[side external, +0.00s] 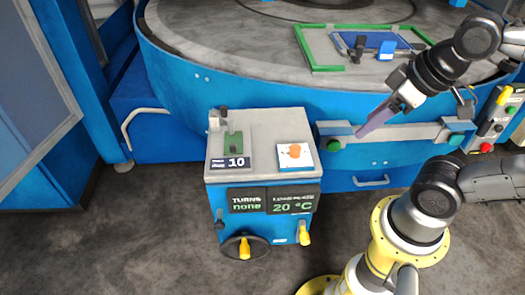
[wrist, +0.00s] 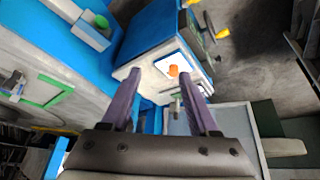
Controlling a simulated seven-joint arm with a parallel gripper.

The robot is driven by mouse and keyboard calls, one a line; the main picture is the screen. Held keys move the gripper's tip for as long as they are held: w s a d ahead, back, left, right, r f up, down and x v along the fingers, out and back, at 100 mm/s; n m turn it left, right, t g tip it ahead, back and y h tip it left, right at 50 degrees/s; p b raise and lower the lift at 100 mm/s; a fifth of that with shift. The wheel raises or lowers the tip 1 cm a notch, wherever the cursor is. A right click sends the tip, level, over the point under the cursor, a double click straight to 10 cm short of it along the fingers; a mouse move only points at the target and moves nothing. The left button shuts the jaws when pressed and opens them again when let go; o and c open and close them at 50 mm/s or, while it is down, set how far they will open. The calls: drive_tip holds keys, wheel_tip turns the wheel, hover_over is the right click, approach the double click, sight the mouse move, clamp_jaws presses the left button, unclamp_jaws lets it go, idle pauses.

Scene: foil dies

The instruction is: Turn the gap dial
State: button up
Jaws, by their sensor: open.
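A blue cabinet with a grey top (side external: 262,120) carries an orange knob (side external: 294,151) on a white plate with a blue edge; the knob also shows in the wrist view (wrist: 173,70). A black handwheel with a yellow handle (side external: 245,248) and a separate yellow handle (side external: 304,233) are on the cabinet's front. No readable label tells me which of these is the gap dial. My gripper (side external: 361,134) is right of the cabinet and above the floor, with purple fingers. In the wrist view my gripper (wrist: 162,76) is open and empty, with the knob visible between the fingertips but apart from them.
A green part (side external: 233,142) stands by a "10" plate on the cabinet top. Front displays (side external: 272,201) read "TURNS none" and "20 °C". A large round blue machine (side external: 180,75) rises behind, with a grey bar (side external: 392,132) on its side. A green frame (side external: 318,67) lies on its top.

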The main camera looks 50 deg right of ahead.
wheel_tip(320, 180, up, 3)
drive_tip(key=w+n, duration=0.1)
drive_tip(key=n, duration=0.1)
drive_tip(key=n+g, duration=0.5)
drive_tip(key=n, duration=0.1)
hover_over(296, 147)
drive_tip(key=f, duration=0.1)
wheel_tip(296, 147, down, 13)
drive_tip(key=shift+f, duration=0.2)
clamp_jaws()
